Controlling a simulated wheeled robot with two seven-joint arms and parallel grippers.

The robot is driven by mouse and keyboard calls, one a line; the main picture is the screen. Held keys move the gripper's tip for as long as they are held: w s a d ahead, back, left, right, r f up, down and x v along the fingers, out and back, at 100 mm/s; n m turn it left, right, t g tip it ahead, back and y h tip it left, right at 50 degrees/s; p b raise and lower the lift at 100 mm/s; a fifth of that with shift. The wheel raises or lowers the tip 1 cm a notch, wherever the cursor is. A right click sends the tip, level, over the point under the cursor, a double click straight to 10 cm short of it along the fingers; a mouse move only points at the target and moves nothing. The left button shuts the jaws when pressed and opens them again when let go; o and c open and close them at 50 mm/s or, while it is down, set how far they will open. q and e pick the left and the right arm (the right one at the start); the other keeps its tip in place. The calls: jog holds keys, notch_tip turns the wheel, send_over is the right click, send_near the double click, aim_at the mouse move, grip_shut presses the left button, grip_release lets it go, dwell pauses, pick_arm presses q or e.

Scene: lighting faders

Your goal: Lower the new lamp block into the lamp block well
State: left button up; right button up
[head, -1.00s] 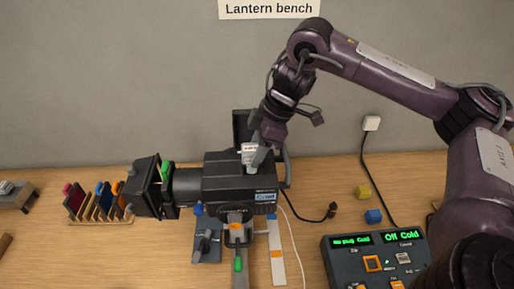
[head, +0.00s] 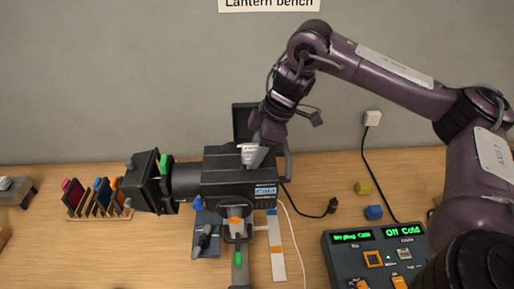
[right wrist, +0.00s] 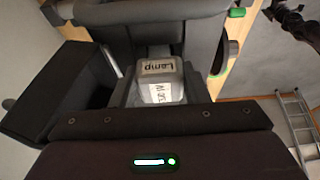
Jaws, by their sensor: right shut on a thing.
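The lantern (head: 225,177) stands on the bench with its dark lid (head: 243,120) raised behind an opening in its top, where the lamp block well is. My right gripper (head: 256,146) points down at this opening and is shut on the new lamp block (head: 249,155), a pale grey block with a white label. In the right wrist view the block (right wrist: 160,78) reads "Lamp" and sits between the fingers, inside or just over the opening. Its lower part and the well floor are hidden, so I cannot tell its depth. My left gripper is not in view.
A control panel (head: 375,256) with green displays reading "No plug Cold" and "Off Cold" is at the lower right. A rack of coloured filters (head: 95,197) stands at left. Yellow (head: 362,187) and blue (head: 373,212) blocks and a dark plug (head: 332,206) lie right of the lantern.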

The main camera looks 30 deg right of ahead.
jog(key=shift+f, duration=0.3)
jog(key=o, duration=1.6)
jog(key=shift+s+r, duration=0.1)
jog(key=shift+s, duration=0.1)
jog(key=shift+w+r, duration=0.1)
jog(key=shift+w, duration=0.05)
